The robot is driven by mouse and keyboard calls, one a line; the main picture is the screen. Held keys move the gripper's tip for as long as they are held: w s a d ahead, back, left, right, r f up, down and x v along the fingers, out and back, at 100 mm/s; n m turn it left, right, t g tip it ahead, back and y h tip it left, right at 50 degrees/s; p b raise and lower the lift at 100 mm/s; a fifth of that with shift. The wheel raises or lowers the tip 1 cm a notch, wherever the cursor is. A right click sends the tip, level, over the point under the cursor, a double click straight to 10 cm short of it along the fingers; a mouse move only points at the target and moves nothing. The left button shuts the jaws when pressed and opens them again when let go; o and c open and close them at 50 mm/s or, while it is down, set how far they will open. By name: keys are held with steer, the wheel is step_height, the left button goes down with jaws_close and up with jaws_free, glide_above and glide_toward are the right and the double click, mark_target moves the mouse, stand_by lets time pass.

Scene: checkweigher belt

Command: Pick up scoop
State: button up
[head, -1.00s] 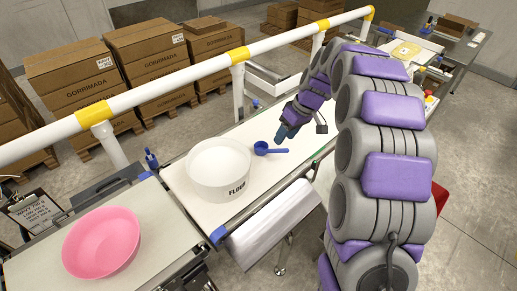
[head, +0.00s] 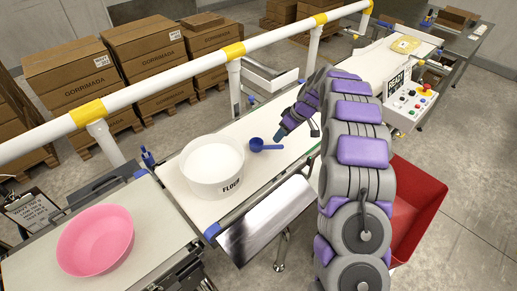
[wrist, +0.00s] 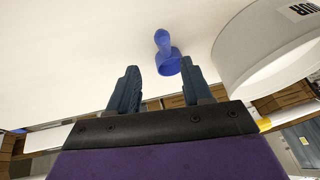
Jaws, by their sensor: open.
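The blue scoop (head: 262,145) lies on the white belt (head: 262,122), just right of the white flour tub (head: 212,168). Its handle points right in the head view. My gripper (head: 279,137) is just above and beside the scoop in that view. In the wrist view, my gripper (wrist: 158,82) is open, with its two fingers apart and nothing between them. The scoop (wrist: 166,56) shows beyond the fingertips, nearer the right finger. The flour tub (wrist: 265,45) stands to the right there. Whether a finger touches the scoop is unclear.
A pink bowl (head: 95,240) rests on the left belt section. A white rail (head: 190,75) with yellow bands runs behind the belt, with stacked cartons (head: 155,55) beyond. A red bin (head: 412,205) and a control box (head: 410,103) are at the right.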

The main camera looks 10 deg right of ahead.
mark_target(268, 148)
steer(key=x, duration=0.3)
steer(key=shift+d+f+b, duration=0.2)
steer(key=shift+b, duration=0.15)
steer(key=a+f, duration=0.2)
steer(key=a, duration=0.1)
steer(key=shift+w+a+f+b, duration=0.15)
steer(key=shift+a+f+b, duration=0.1)
steer(key=shift+b, duration=0.15)
steer(key=f, duration=0.1)
steer(key=f+b, duration=0.1)
steer(key=f, duration=0.1)
steer(key=shift+w, duration=0.35)
steer(key=shift+d+f, duration=0.1)
steer(key=shift+d, duration=0.1)
steer(key=shift+a, duration=0.55)
steer(key=c, duration=0.3)
steer(key=shift+a, duration=0.2)
steer(key=c, duration=0.3)
steer(key=shift+d, duration=0.35)
steer(key=c, duration=0.3)
steer(key=shift+d, duration=0.3)
jaws_close()
